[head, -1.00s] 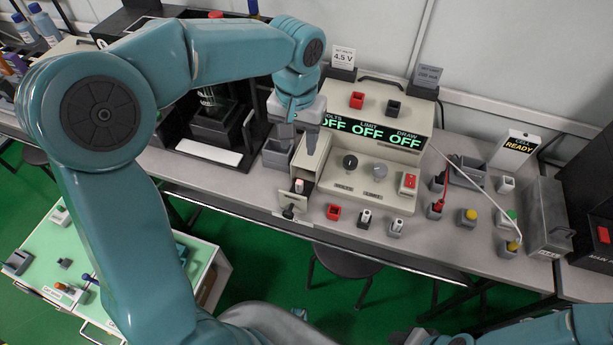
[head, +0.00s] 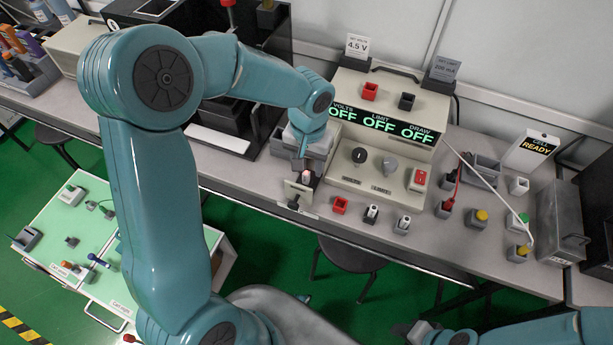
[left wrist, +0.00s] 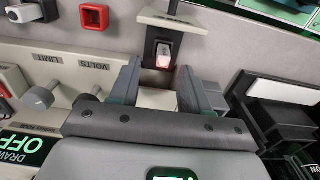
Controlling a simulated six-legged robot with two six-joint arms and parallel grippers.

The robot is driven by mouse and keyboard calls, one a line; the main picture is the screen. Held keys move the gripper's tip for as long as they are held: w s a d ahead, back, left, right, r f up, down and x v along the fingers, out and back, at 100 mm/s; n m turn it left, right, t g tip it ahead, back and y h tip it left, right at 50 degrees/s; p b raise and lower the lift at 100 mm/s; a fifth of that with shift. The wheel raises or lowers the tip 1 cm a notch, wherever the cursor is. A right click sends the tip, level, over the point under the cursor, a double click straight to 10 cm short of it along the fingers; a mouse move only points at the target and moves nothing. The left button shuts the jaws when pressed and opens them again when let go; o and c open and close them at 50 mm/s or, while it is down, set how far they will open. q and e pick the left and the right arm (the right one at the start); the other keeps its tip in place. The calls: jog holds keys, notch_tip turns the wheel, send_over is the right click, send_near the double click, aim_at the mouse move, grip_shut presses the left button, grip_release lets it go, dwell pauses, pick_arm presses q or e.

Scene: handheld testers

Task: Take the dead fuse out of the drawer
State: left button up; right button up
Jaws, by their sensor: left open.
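The small drawer stands open at the left end of the beige power supply, its pale front panel (head: 298,192) towards me. The fuse (head: 306,176), with a pale body and a glowing pinkish end, sits upright in the drawer; it shows closer in the left wrist view (left wrist: 163,56). My left gripper (head: 302,158) is just above and behind the drawer. In the left wrist view its two fingers (left wrist: 160,84) are apart and empty, with the fuse beyond them, roughly in line with the gap. My right gripper (head: 412,330) shows only partly at the bottom edge; its fingers are unclear.
The power supply (head: 385,160) stands right of the drawer, its displays reading OFF. A red socket (head: 340,205) and small grey holders line the bench front to the right. A grey bin (head: 284,142) and a black machine stand left. A green-topped cart (head: 75,225) is lower left.

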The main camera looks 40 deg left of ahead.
aim_at(307, 171)
pick_arm(q)
jog(key=f, duration=0.4)
jog(key=shift+a, duration=0.25)
grip_shut()
jog(key=shift+r, duration=0.2)
